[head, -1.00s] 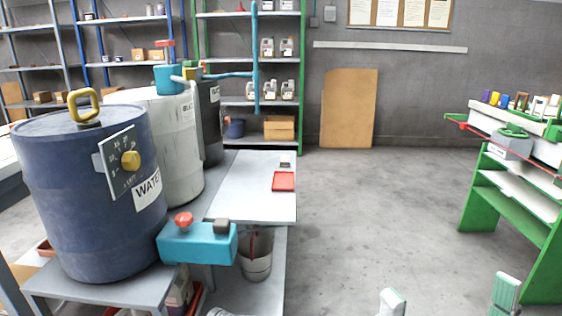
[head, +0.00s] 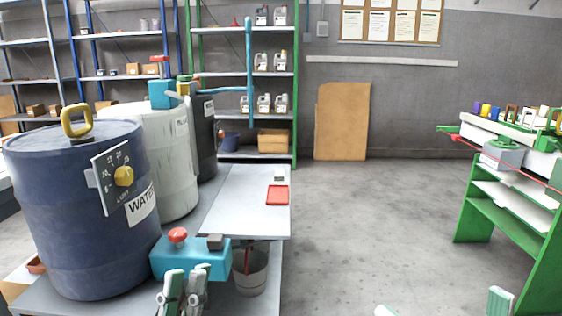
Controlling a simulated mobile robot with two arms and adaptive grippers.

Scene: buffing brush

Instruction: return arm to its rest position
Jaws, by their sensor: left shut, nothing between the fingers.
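My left gripper (head: 182,291) shows at the bottom of the head view, left of centre. Its two pale green-tipped fingers are shut with nothing between them. It appears in front of the teal box with the red knob (head: 191,259) and covers part of its lower edge; I cannot tell whether they touch. My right gripper (head: 443,306) shows only as two fingertips at the bottom edge, right of centre. They are wide apart with nothing seen between them. Most of both arms is out of view.
A blue WATER drum (head: 83,225) and a white drum (head: 165,160) stand at left beside a light worktable (head: 248,205) with a red tray (head: 277,195). A bucket (head: 249,275) sits below. A green rack (head: 497,215) stands at right. The floor between is clear.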

